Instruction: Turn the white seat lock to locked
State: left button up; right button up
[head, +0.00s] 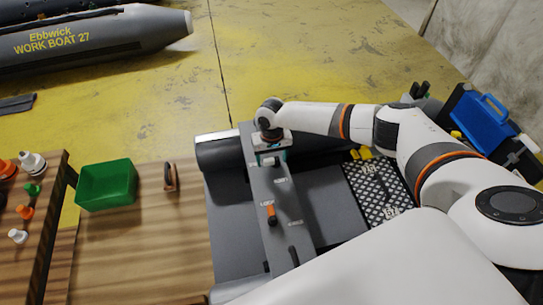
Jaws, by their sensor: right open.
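My right gripper (272,157) points down over the far part of a long grey seat board (282,237). It is open. A small white piece, apparently the white seat lock (268,162), shows at its fingertips, mostly hidden by the gripper. I cannot tell whether the fingers touch it or which way it is turned. Nearer on the same board is an orange lock lever (270,213), with small white lettering around it that is too small to read surely. My left gripper is not in view.
A green bin (106,184) and a small brown-handled item (170,177) lie on the wooden bench left of the board. Several coloured valve-like pieces stand at the far left. A blue case (482,118) is at the right. A grey boat (90,38) lies behind.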

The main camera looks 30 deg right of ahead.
jog(key=c, duration=1)
jog(key=shift+n, duration=0.3)
jog(key=n, duration=0.1)
jog(key=n+p, duration=0.1)
jog(key=n, duration=0.1)
jog(key=shift+s+n+p, duration=0.25)
jog(key=shift+n+p, duration=0.05)
jog(key=shift+n, duration=0.1)
jog(key=n, duration=0.4)
jog(key=shift+s+p, duration=0.3)
jog(key=shift+p, duration=0.1)
jog(key=n, duration=0.5)
jog(key=shift+s+d, duration=0.15)
jog(key=shift+d, duration=0.1)
jog(key=shift+s+d+n, duration=0.1)
jog(key=shift+d+n, duration=0.1)
jog(key=shift+n, duration=2.1)
